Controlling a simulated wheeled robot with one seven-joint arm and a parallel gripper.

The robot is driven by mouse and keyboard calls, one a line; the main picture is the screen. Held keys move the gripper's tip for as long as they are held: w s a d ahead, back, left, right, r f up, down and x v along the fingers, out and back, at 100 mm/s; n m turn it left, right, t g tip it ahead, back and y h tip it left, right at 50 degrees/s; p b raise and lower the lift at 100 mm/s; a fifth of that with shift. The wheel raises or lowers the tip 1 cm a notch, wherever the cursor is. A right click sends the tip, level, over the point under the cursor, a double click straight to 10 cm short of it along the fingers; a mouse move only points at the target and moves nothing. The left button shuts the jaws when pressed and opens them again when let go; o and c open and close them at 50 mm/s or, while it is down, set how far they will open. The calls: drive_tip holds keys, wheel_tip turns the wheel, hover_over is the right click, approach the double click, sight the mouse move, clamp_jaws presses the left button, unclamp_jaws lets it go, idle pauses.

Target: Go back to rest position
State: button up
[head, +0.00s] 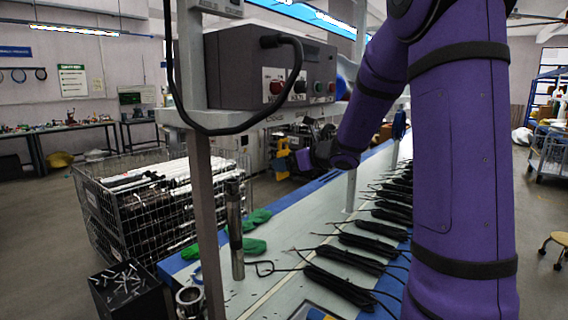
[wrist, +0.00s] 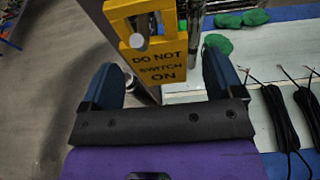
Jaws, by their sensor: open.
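My gripper (wrist: 162,68) is open in the wrist view, with its two blue fingers wide apart. A yellow tag (wrist: 162,66) reading "DO NOT SWITCH ON" shows between and beyond the fingers, and neither finger visibly grips it. In the head view my purple arm reaches down from the upper right, and its far end is small and cluttered beside a yellow piece (head: 282,157). I cannot tell there where the fingertips are.
Bundled black tubes (head: 347,262) lie along the long bench (head: 272,292); green cloths (head: 254,246) lie near a metal cylinder (head: 235,230). A grey control box (head: 240,70) stands on a post. A wire cage (head: 115,222) of tubes and a black bin (head: 125,300) stand left; floor is open farther left.

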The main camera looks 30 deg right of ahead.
drive_tip(key=v, duration=0.8)
drive_tip(key=s+a+r+n+g+y, duration=0.1)
drive_tip(key=s+a+n+g, duration=0.3)
drive_tip(key=s+a+n, duration=0.35)
drive_tip(key=s+a+n+g+y, duration=0.1)
drive_tip(key=s+a+n+g, duration=0.3)
drive_tip(key=a+n, duration=0.55)
drive_tip(key=s+f+n+h, duration=0.1)
drive_tip(key=s+n+h, duration=0.6)
drive_tip(key=s+n, duration=0.8)
drive_tip(key=shift+s+a+g, duration=0.3)
drive_tip(key=shift+s+a, duration=0.1)
drive_tip(key=shift+a, duration=0.05)
drive_tip(key=shift+f, duration=0.1)
